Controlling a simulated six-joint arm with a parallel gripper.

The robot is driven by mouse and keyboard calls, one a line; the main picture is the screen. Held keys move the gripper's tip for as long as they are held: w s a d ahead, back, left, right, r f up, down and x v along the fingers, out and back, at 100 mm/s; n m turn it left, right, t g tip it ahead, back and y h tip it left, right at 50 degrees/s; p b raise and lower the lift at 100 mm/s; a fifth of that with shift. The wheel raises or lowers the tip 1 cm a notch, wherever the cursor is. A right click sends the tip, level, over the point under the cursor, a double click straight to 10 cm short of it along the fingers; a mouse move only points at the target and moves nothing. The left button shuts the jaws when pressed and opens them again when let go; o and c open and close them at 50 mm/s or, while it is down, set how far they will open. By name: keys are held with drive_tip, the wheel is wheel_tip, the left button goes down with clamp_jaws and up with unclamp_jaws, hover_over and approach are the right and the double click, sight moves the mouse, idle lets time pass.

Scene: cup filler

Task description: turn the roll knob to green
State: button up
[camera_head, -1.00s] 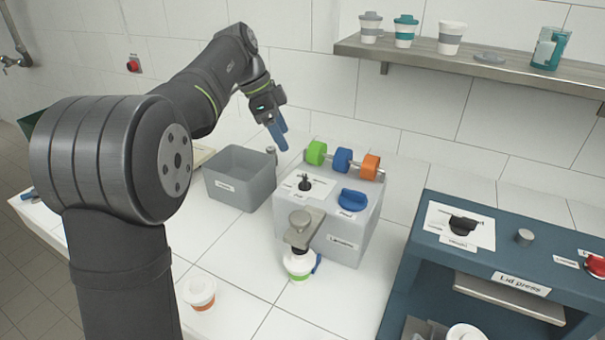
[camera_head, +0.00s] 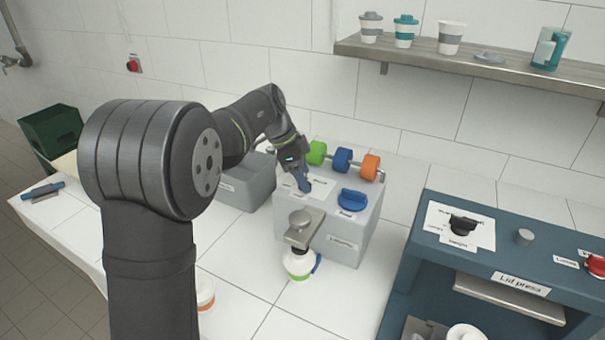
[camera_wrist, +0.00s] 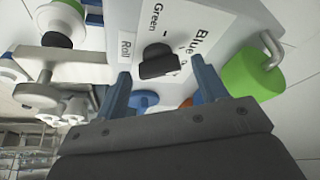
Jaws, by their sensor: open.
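The black roll knob (camera_wrist: 158,62) sits on a white label plate (camera_wrist: 170,22) on top of the grey dispenser box (camera_head: 345,248). The wrist view shows the words Green, Blue and Roll around it. I cannot tell which word the knob points to. My gripper (camera_wrist: 162,84) is open, with one blue finger on either side of the knob and the knob a little beyond the tips. I see no clear contact. In the head view my gripper (camera_head: 304,184) is over the box top and hides the knob.
Green (camera_head: 316,152), blue (camera_head: 342,159) and orange (camera_head: 370,166) rolls sit on a bar behind the knob. A blue knob (camera_head: 353,200) is to its right. A cup (camera_head: 299,264) stands under the spout. A grey bin (camera_head: 246,184) is at left, the lid press (camera_head: 520,282) at right.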

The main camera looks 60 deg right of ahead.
drive_tip(key=c, duration=1)
drive_tip(key=shift+n, duration=0.3)
drive_tip(key=n, duration=0.2)
drive_tip(key=n+t+h, duration=0.1)
drive_tip(key=n, duration=0.2)
drive_tip(key=shift+s+a+n+t+h, duration=0.15)
drive_tip(key=shift+n+t+h, duration=0.15)
drive_tip(key=n+t, duration=0.1)
drive_tip(key=n, duration=0.1)
drive_tip(key=n+t, duration=0.1)
drive_tip(key=n, duration=0.2)
drive_tip(key=shift+s+n+h, duration=0.1)
drive_tip(key=shift+n+h, duration=0.2)
drive_tip(key=o, duration=1)
